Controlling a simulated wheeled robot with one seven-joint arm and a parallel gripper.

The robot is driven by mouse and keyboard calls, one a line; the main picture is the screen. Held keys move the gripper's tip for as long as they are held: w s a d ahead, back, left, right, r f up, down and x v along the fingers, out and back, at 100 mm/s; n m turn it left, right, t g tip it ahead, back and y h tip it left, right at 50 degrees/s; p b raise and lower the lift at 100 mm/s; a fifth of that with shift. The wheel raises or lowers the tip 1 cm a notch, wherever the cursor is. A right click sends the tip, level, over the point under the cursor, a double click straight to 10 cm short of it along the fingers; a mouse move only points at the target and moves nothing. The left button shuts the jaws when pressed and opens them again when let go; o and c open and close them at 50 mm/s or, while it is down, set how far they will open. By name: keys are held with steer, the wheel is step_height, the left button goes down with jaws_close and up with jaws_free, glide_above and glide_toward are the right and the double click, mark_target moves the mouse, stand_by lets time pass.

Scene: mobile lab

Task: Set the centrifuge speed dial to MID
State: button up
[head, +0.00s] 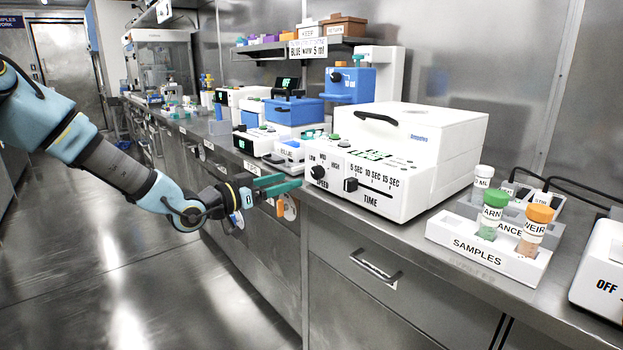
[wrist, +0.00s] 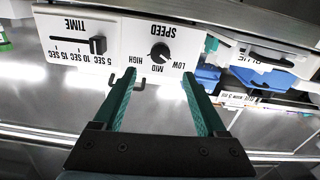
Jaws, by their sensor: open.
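The white centrifuge (head: 436,137) stands on the steel counter with its lid closed. Its black speed dial (head: 318,172) is at the left of the front panel, below the labels LOW, MID and HIGH. In the wrist view the panel is upside down, and the dial (wrist: 160,52) shows just beyond and between the fingertips. I cannot tell for sure which label its pointer faces. My gripper (head: 284,184) has green fingers and is open and empty, in front of the panel's left end and apart from the dial. Its fingers also show in the wrist view (wrist: 160,80).
A black time slider (head: 351,184) sits right of the dial, near 5 SEC. A white samples rack (head: 487,250) with capped vials stands right of the centrifuge. Blue and white devices (head: 293,110) crowd the counter to the left. A drawer handle (head: 376,267) projects below. The aisle floor is clear.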

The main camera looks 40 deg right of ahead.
mark_target(314, 173)
steer(key=d, duration=0.9)
steer(key=shift+s+p, duration=0.25)
steer(key=shift+p, duration=0.1)
jaws_close()
